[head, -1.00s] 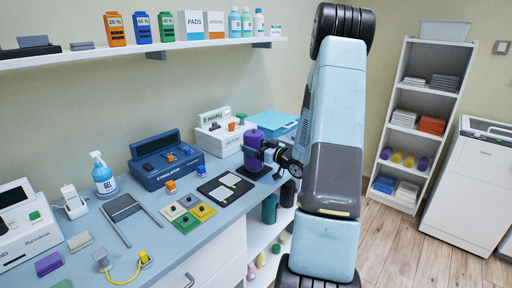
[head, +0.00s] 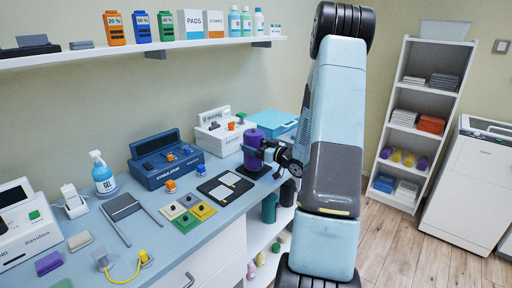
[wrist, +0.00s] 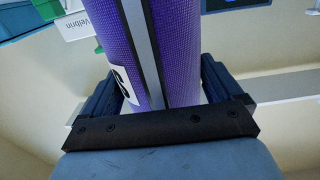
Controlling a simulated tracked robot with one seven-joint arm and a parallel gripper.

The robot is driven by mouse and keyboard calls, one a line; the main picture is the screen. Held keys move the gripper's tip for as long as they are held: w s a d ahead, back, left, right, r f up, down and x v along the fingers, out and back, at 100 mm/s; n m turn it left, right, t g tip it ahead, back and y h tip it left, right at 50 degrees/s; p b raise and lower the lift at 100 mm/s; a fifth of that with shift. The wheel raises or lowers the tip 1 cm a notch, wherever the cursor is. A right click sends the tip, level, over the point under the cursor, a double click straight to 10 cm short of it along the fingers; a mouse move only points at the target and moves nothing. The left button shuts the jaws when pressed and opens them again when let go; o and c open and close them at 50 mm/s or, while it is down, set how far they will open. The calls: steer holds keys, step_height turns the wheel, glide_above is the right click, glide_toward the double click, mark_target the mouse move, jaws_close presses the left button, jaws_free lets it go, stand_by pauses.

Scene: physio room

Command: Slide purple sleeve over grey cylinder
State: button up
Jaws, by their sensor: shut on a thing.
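The purple sleeve (head: 252,146) stands upright at the right end of the counter in the head view. My gripper (head: 268,154) reaches it from the right and is shut on it. The wrist view shows the sleeve (wrist: 180,55) large between the two dark fingers of my gripper (wrist: 160,92), with a white label on its left side. A grey lengthwise strip with dark edges runs down the sleeve; I cannot tell whether this is the grey cylinder inside or part of the sleeve. No separate grey cylinder shows. A dark piece is at the sleeve's foot, partly hidden.
A blue stimulator box (head: 165,163), a black-framed pad (head: 225,187) and coloured squares (head: 188,211) lie left of the sleeve. A white device (head: 222,132) and a light-blue case (head: 277,124) stand behind it. A shelf (head: 145,55) runs above.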

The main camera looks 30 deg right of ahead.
steer(key=shift+f, duration=0.35)
stand_by(0.6)
stand_by(0.3)
steer(key=o, duration=0.9)
steer(key=v, duration=1.3)
steer(key=shift+s, duration=0.35)
